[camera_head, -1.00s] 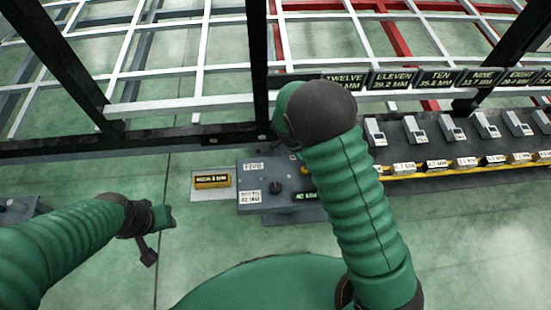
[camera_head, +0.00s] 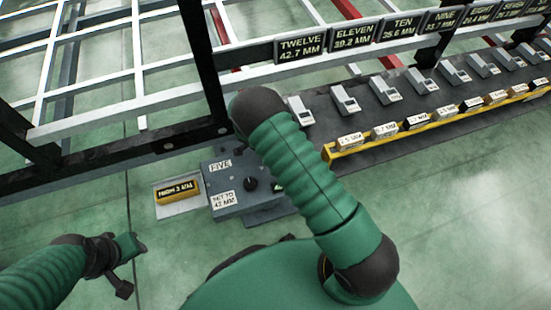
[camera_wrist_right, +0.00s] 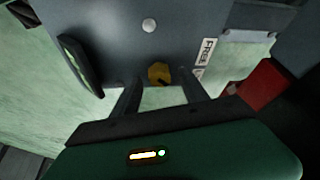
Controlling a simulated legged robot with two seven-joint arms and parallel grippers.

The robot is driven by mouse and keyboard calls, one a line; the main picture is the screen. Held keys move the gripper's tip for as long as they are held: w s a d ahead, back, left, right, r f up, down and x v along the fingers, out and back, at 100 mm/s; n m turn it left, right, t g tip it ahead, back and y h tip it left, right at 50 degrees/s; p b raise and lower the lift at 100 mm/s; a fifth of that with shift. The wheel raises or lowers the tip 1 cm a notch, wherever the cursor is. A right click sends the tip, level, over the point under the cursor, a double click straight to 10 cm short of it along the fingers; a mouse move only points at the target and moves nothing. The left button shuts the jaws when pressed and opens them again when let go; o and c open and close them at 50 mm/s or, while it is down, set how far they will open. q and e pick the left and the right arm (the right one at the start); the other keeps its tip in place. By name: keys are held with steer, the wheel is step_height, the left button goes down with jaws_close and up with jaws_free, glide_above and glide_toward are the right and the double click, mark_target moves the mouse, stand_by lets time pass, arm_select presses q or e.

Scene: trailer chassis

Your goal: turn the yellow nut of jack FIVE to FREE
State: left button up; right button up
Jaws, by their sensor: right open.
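The jack FIVE box (camera_head: 228,182) is grey, with a FIVE label, a black knob (camera_head: 250,184) and a "SET TO 42 MM" label. In the right wrist view, the yellow nut (camera_wrist_right: 158,73) shows on a dark grey face, with a dark mark on it. A FREE label (camera_wrist_right: 208,50) is to its right. My right gripper (camera_wrist_right: 160,88) is open, its two fingers pointing at that face on either side of the nut, apparently not touching it. In the head view my right arm hides this gripper and the nut. My left gripper (camera_head: 128,262) hangs over the floor at lower left; its jaw state is unclear.
A yellow-labelled block (camera_head: 178,190) lies on a plate left of the jack. The dark chassis frame (camera_head: 110,145) runs behind. A yellow-edged rack (camera_head: 400,130) with several small labelled blocks stands at right. In the wrist view, a black handle-like part (camera_wrist_right: 80,65) and a red block (camera_wrist_right: 262,85) flank the face.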

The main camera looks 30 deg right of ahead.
steer(key=shift+d+f, duration=0.25)
steer(key=shift+f, duration=0.4)
steer(key=shift+c, duration=0.3)
jaws_close()
